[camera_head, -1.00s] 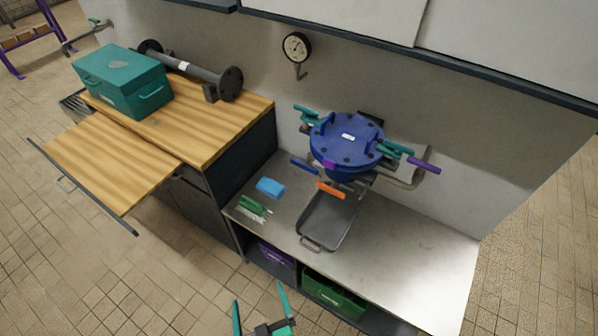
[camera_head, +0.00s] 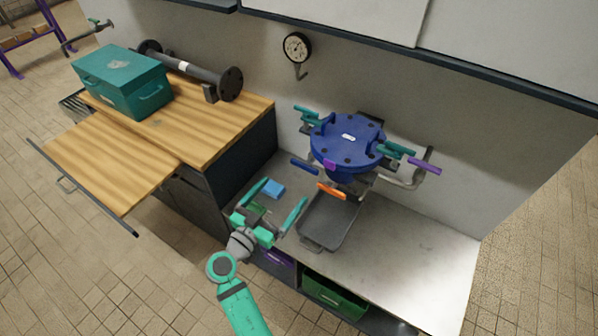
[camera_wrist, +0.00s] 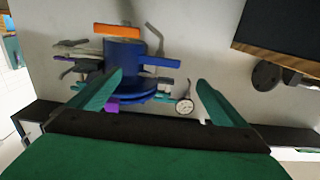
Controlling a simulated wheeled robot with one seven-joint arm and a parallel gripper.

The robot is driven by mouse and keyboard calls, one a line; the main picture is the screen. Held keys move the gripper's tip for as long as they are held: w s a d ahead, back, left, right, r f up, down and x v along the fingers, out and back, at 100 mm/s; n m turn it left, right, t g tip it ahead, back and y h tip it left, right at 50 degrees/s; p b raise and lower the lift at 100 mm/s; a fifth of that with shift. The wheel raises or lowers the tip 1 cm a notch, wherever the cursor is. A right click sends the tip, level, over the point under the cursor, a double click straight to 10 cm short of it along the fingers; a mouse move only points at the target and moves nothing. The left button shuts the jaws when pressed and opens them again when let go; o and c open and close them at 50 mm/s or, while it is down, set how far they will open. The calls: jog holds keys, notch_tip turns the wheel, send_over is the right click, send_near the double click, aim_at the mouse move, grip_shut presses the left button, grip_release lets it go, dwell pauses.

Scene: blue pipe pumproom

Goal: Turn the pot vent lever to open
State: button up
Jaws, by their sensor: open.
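A blue pot (camera_head: 345,152) with a round bolted lid stands on pipework at the back of the metal counter. It also shows in the wrist view (camera_wrist: 122,55). Several coloured levers surround it: an orange lever (camera_head: 331,191) at the front, a blue lever (camera_head: 305,167) at front left, a purple lever (camera_head: 424,166) at right, and teal handles (camera_head: 397,149). I cannot tell which is the vent lever. My gripper (camera_head: 277,203) is open and empty, left of and in front of the pot, apart from every lever. In the wrist view, its fingers (camera_wrist: 160,78) frame the pot's side.
A grey tray (camera_head: 328,222) lies on the counter (camera_head: 420,245) below the pot. A dial gauge (camera_head: 297,47) hangs on the wall. A wooden-topped bench (camera_head: 205,120) stands at left. The counter's right side is clear.

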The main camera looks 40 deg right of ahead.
aim_at(303, 168)
jog(key=x, duration=0.8)
jog(key=shift+s+d, duration=0.15)
jog(key=shift+x, duration=1.05)
jog(key=shift+c, duration=0.4)
jog(key=c, duration=1)
